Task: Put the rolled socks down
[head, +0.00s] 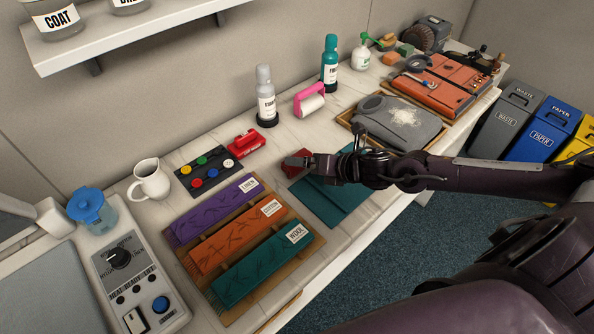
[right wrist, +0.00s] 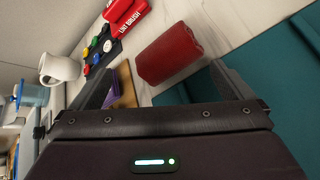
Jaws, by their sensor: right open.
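The rolled socks are a dark red roll (head: 296,158) at the left corner of a teal cloth in the head view. In the right wrist view the roll (right wrist: 168,52) appears to lie on the pale worktop, beside the teal cloth. My right gripper (head: 312,162) is right by the roll, coming from the right. In the right wrist view its two fingers (right wrist: 163,85) are spread apart, and the roll is ahead of and between them, with no finger visibly pressed on it. The gripper hides part of the roll in the head view. My left gripper is out of view.
The teal cloth (head: 336,205) lies under my right arm. A red lint brush (head: 246,144) and a button card (head: 205,170) are to the left. A tray with purple, orange and teal fabrics (head: 316,241) is in front.

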